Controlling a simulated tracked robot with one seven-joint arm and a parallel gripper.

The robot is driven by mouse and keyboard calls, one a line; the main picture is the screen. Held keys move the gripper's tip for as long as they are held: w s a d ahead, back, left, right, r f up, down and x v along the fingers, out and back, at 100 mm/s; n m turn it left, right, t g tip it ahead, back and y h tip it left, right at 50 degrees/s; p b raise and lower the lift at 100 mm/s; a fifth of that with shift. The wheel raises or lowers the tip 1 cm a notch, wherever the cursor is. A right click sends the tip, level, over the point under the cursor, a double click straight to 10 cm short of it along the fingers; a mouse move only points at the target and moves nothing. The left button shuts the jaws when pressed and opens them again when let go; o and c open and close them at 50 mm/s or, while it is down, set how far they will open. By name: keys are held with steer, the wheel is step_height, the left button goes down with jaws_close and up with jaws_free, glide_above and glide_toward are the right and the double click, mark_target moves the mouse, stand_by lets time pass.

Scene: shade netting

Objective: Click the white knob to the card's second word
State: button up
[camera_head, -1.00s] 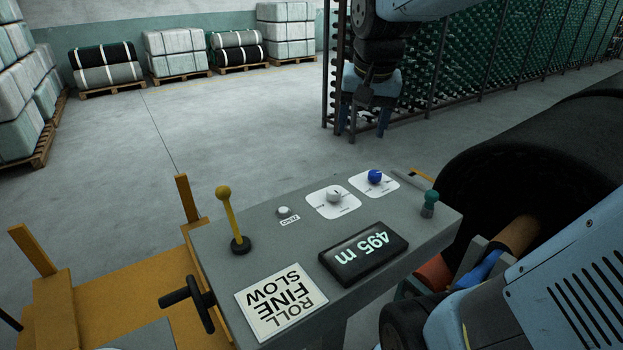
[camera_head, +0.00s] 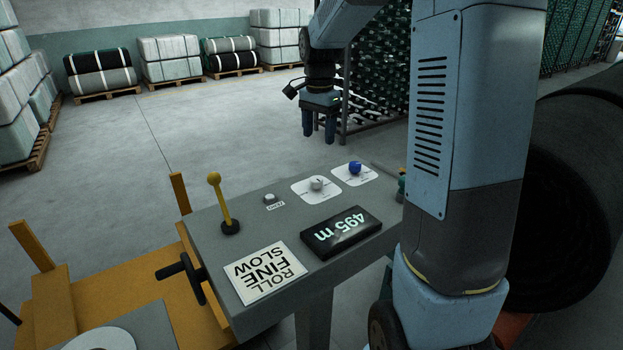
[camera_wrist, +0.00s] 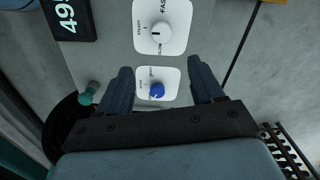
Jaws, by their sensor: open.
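The white knob (camera_head: 317,184) sits on a white dial plate on the grey console top. In the wrist view the knob (camera_wrist: 161,32) has a dark mark on its left side, and the plate (camera_wrist: 177,42) carries the words STEADY, SLOW and FAST. The card (camera_head: 264,273) lies at the console's near left and shows ROLL, FINE and SLOW, upside down in the head view. My gripper (camera_head: 319,135) is open and empty, pointing down, above and apart from the console. In the wrist view its fingers (camera_wrist: 160,72) straddle the smaller blue-knob plate, with the white knob beyond them.
A blue knob (camera_head: 355,168) stands right of the white one. A yellow lever (camera_head: 222,203), a small white button (camera_head: 269,199), a raised 495 m display (camera_head: 340,232) and a green knob (camera_wrist: 87,95) are also on the console.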

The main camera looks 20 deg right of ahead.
mark_target(316, 179)
steer(key=f, duration=1.3)
steer(key=shift+s+a+f, duration=0.1)
steer(key=shift+a+f, duration=0.2)
